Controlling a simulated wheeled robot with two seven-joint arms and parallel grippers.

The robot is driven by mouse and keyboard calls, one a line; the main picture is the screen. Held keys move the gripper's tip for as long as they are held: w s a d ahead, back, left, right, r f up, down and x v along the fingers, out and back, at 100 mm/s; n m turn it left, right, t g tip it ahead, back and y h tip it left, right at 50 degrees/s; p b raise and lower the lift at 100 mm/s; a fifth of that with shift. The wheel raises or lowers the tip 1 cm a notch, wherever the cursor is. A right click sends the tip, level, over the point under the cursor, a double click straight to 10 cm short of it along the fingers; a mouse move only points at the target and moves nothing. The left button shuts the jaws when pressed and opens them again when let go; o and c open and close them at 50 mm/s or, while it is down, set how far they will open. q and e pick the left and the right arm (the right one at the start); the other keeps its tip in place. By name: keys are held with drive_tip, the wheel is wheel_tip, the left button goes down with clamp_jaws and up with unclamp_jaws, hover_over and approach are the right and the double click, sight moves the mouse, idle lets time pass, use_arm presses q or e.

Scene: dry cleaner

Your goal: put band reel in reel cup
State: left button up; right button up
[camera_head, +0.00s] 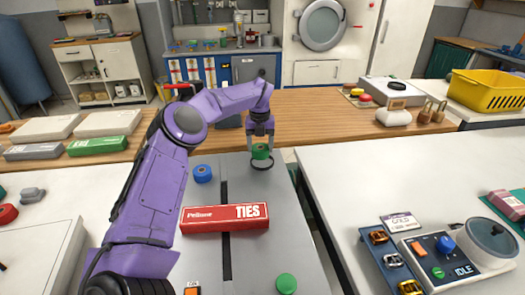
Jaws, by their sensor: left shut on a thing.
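A green reel (260,152), which looks like the band reel, is between the fingers of my left gripper (261,144). The gripper points down and is shut on the reel. A dark round ring (262,167), which looks like the rim of the reel cup, is on the grey counter directly below the reel. The reel overlaps the ring's far side in this view. I cannot tell whether the reel is inside the cup or just above it. My right gripper is not in view.
A blue reel (203,173) stands left of the ring. A red TIES box (225,218) lies nearer, across a dark slot. A green round piece (286,283) is at the near edge. A wooden counter (325,127) runs behind. A white table (345,185) is at right.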

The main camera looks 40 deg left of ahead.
sight(262, 146)
use_arm(q)
drive_tip(key=shift+w+a+f, duration=0.2)
drive_tip(key=shift+w+f, duration=0.4)
drive_tip(key=shift+f, duration=0.05)
wheel_tip(262, 146, down, 2)
drive_tip(key=shift+d+f+p, duration=0.1)
drive_tip(key=shift+f+p, duration=0.15)
drive_tip(key=shift+p, duration=0.4)
drive_tip(key=shift+f+b, duration=0.4)
drive_tip(key=shift+f, duration=0.15)
drive_tip(key=o, duration=1.1)
drive_tip(key=shift+c, duration=0.2)
wheel_tip(262, 146, up, 13)
drive_tip(key=shift+f, duration=0.2)
